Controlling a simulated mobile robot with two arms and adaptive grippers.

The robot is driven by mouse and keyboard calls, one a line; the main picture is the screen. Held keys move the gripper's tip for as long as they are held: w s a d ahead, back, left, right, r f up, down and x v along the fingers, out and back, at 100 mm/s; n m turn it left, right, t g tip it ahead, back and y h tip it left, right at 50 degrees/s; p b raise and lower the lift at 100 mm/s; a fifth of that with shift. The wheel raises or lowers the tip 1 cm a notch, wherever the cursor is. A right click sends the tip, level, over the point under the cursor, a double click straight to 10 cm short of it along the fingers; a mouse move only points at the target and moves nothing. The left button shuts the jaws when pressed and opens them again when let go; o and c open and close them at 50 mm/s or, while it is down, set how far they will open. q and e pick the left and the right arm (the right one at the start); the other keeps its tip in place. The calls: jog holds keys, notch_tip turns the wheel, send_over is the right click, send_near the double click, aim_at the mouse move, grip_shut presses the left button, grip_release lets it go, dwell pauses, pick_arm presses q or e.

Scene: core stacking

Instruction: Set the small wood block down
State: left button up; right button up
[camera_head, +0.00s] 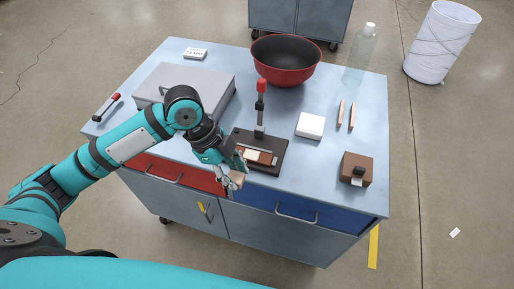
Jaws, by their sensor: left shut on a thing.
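My left gripper (231,181) reaches in over the front edge of the table. It is shut on a small tan piece, apparently the small wood block (237,179), mostly hidden by the fingers. The block is just in front of a black fixture (273,138). I cannot tell whether it touches the table. The fixture has an upright post with a red top, and a brown plate (267,157) with a pale piece lies on its base. My right gripper is not in view.
The table (340,93) also holds a grey case (205,82), a red bowl (286,60), a clear bottle (360,55), a white block (310,125), two thin wooden pieces (346,114) and a brown box (356,168). The surface between the fixture and the brown box is clear.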

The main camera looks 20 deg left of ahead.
pick_arm(q)
jog(key=w+p, duration=0.2)
jog(key=w, duration=0.6)
send_over(255, 156)
jog(key=a, duration=0.1)
jog(key=shift+w+a+f, duration=0.1)
jog(key=shift+a+f, duration=0.1)
jog(key=shift+f, duration=0.35)
jog(key=shift+f+p, duration=1)
jog(key=shift+f, duration=0.6)
jog(key=shift+a+f, duration=0.1)
jog(key=shift+f, duration=0.25)
jog(key=o, duration=0.7)
jog(key=shift+o, duration=0.9)
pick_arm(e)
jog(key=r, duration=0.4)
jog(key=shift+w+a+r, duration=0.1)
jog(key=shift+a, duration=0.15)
